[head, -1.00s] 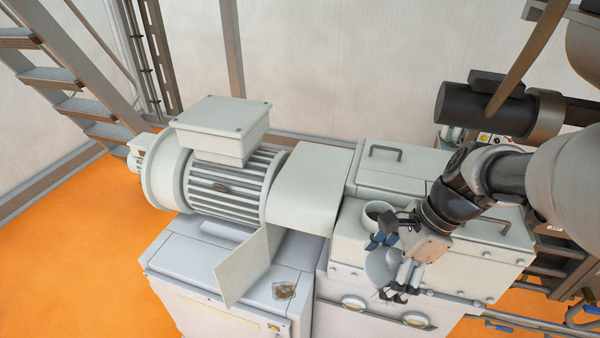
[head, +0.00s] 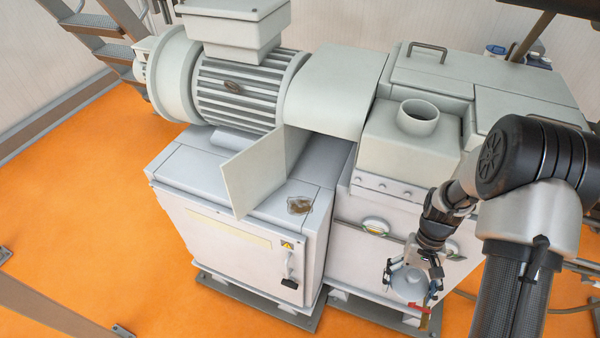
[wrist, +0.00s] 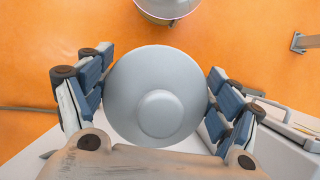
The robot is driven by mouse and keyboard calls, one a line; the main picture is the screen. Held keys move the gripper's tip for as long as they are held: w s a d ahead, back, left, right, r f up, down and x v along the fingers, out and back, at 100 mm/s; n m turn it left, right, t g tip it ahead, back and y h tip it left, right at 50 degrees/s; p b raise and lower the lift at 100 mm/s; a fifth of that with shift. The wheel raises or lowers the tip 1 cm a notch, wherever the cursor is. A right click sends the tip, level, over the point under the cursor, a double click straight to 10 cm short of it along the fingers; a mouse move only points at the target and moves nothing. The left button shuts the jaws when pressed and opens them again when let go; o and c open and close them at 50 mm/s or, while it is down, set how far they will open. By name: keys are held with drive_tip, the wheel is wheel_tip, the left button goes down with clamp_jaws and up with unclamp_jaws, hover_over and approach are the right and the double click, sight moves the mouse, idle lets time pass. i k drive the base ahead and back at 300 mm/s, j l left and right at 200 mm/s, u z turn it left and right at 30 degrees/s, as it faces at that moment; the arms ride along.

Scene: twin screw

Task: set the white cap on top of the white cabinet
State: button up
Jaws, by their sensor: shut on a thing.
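The white cap (head: 407,284) is a round, pale disc with a raised knob. It fills the middle of the wrist view (wrist: 155,112), knob towards the camera. My gripper (head: 411,278) is shut on it, with blue finger pads pressing its left and right sides in the wrist view (wrist: 155,92). It holds the cap low in front of the machine's right part, to the right of the white cabinet (head: 235,240). The cabinet stands under the motor, with a warning label and handle on its front. Its top (head: 268,205) shows partly.
A brown patch or object (head: 299,204) lies on the cabinet top. An upright pale plate (head: 252,172) stands there too. The motor (head: 235,90) overhangs its back. An open round port (head: 417,117) sits on the machine to the right. Orange floor is clear at left.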

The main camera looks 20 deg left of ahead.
sight(191, 168)
drive_tip(key=j+z, duration=0.1)
drive_tip(key=j, duration=0.4)
drive_tip(key=k+j+z, duration=0.1)
drive_tip(key=j, duration=0.4)
drive_tip(key=k+j, duration=0.15)
drive_tip(key=j, duration=0.35)
drive_tip(key=k+j+z, duration=0.15)
drive_tip(key=j, duration=0.35)
